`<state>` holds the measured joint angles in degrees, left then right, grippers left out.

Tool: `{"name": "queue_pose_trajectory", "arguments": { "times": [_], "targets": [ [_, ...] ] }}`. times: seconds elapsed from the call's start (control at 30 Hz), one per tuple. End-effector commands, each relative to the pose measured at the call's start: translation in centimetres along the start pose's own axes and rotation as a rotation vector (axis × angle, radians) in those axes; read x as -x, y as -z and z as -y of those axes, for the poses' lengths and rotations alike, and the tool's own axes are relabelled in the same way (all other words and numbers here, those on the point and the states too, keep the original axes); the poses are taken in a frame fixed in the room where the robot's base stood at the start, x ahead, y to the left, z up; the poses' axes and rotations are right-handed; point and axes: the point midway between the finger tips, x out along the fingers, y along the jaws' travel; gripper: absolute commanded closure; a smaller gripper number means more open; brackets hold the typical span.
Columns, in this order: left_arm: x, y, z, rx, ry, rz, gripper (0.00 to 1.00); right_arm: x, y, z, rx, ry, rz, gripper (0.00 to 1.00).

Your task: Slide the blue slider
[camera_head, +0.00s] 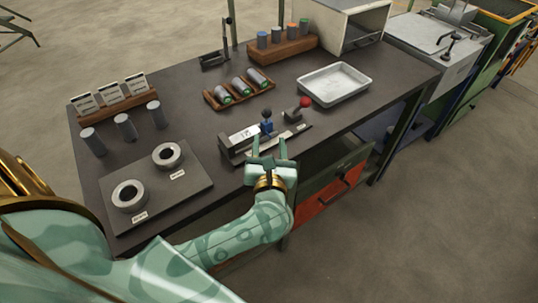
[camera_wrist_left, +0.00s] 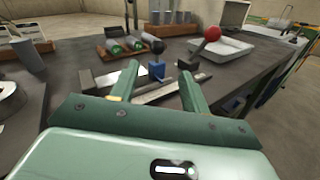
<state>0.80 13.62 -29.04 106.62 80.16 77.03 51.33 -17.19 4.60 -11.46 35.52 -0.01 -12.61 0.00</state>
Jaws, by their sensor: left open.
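The blue slider (camera_head: 267,126) is a small blue block with a dark ball knob, on a low metal rail (camera_head: 243,136) near the front edge of the dark workbench. It also shows in the left wrist view (camera_wrist_left: 157,71), beyond and between my fingertips. My left gripper (camera_head: 269,147) is open and empty at the bench's front edge, just in front of the slider. Its fingers point at the rail, with a gap between them. I cannot tell whether a fingertip touches the rail. My right gripper is in neither view.
A red-knobbed lever (camera_head: 305,102) stands right of the slider. A metal tray (camera_head: 334,84) lies behind it. A wooden rack of cylinders (camera_head: 239,92) is behind the rail. A plate with two rings (camera_head: 157,192) lies at left. Red drawers (camera_head: 325,196) are below the bench.

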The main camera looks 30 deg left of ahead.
Motion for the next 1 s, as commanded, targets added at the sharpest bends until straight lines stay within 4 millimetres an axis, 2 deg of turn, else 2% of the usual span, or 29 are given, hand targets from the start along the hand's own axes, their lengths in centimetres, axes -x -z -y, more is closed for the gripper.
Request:
{"name": "queue_pose_trajectory", "arguments": {
  "times": [0.1, 0.3, 0.87, 0.97, 1.0],
  "targets": [
    [2.3, 0.0, 0.0, 0.001, 0.001, -0.002, 0.54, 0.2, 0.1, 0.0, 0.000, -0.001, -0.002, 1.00],
    [4.2, 0.0, 0.1, 0.000, 0.001, 0.000, 0.54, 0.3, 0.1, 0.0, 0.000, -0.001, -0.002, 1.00],
    [4.3, 0.0, 0.1, -0.008, 0.001, 0.001, 0.54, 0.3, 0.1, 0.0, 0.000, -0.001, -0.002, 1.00],
    [4.3, -1.0, 1.0, -0.129, 0.044, 0.059, 0.54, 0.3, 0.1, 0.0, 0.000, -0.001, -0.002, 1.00],
    [4.5, -1.6, 1.9, -0.246, 0.076, 0.123, 0.54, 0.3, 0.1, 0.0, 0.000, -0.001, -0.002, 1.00]
  ]
}}
